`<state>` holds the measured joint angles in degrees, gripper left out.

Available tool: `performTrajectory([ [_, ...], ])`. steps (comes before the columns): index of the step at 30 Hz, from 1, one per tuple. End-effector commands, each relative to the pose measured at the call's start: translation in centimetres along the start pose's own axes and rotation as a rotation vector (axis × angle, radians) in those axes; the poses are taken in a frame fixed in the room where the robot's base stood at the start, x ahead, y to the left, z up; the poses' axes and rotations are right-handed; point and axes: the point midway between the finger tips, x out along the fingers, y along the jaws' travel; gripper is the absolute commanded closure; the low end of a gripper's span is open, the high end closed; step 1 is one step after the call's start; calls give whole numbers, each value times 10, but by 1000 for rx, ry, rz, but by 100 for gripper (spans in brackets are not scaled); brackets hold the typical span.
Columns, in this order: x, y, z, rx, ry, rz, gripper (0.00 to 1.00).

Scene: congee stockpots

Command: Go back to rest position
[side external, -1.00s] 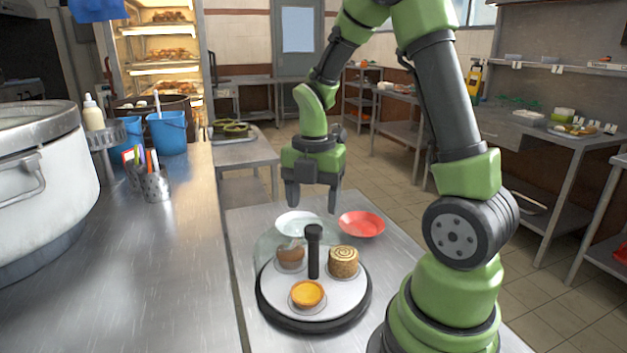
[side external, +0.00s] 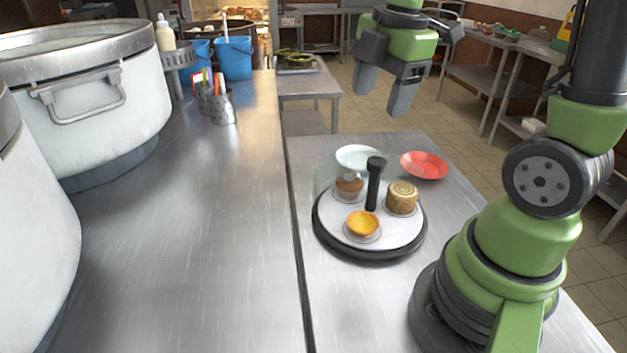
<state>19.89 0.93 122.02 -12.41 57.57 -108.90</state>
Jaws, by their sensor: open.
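My gripper (side external: 381,101) hangs in the upper middle of the side external view. Its two dark fingers are apart, with nothing between them. It is above and behind the round turntable (side external: 322,232), apart from it and from the plates. The turntable has a white top, a dark base and a black upright post (side external: 373,186). On it sit a brown muffin-like pastry (side external: 349,187), a swirl-topped roll (side external: 402,199) and a yellow tart (side external: 362,223). A clear curved cover seems to stand around the muffin's side.
A red plate (side external: 424,166) and a pale plate (side external: 358,157) lie behind the turntable. Large steel stockpots (side external: 105,100) stand at left on the counter (side external: 215,220), with a utensil cup (side external: 215,103) and a blue bucket (side external: 235,57) farther back. Open air surrounds my gripper.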

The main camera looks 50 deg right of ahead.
Motion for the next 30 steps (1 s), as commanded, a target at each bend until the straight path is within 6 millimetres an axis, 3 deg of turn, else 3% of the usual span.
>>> performTrajectory([
  [6, -38, -32, -37, 580, 137, 147, 37],
  [15, -64, -80, -67, 1306, 449, 134, 37],
  [21, -69, -96, -73, 1544, 564, 66, 37],
  [30, -69, -98, -74, 1586, 579, 50, 37],
])
